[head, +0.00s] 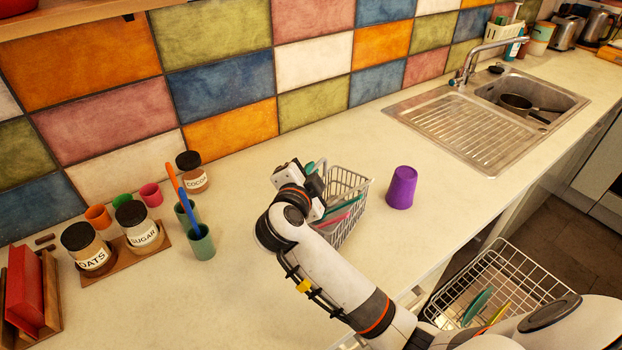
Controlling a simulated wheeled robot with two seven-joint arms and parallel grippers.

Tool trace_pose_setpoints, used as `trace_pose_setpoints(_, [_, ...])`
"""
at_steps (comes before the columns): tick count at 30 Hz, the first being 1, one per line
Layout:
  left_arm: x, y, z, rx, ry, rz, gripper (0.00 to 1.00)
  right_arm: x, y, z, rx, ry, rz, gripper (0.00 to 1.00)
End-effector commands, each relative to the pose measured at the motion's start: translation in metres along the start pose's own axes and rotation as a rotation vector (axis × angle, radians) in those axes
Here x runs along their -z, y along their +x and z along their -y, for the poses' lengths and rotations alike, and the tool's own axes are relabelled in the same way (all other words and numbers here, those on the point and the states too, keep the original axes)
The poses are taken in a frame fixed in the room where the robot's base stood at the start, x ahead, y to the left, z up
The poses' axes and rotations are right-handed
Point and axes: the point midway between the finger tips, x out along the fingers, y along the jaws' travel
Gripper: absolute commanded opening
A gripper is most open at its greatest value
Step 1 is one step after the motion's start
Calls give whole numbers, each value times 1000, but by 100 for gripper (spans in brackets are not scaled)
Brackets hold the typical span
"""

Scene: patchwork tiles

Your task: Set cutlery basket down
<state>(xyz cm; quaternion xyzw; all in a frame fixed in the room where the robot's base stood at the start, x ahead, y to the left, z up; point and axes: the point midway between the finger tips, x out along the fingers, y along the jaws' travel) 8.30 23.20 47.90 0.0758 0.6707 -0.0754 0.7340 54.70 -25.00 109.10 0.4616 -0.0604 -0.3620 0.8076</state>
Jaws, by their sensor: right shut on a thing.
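The cutlery basket (358,187) is a pale grey wire basket at the middle of the head view, at the counter (260,285). Teal and pink pieces show inside it. My right gripper (318,180) is at the basket's far left side and is shut on it; the fingertips are mostly hidden by my wrist. The basket looks upright. My forearm covers its near left part, and I cannot tell whether its bottom touches the counter. My left gripper is not in view.
A purple cup (401,187) stands just right of the basket. Jars, small cups and green tumblers (200,243) stand at the left. A sink (530,100) holds a pan at the back right. A pulled-out dish rack (540,262) with plates is below the counter's front edge.

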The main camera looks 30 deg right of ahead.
Motion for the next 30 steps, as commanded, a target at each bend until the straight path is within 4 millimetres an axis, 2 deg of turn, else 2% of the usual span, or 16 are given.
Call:
trace_pose_setpoints(4, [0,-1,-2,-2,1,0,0,9,4,14,0,-3,2,0])
trace_pose_setpoints(14, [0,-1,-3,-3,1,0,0,11,5,16,-1,0,0,0])
trace_pose_setpoints(15, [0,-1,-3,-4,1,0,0,12,5,17,0,0,0,12])
trace_pose_setpoints(18, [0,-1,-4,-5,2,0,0,12,5,17,0,0,0,28])
trace_pose_setpoints(19, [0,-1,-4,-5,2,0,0,12,5,17,0,0,0,30])
trace_pose_setpoints(28, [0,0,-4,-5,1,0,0,10,5,15,-1,1,0,30])
trace_pose_setpoints(30, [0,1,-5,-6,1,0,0,12,-1,16,0,1,-3,30])
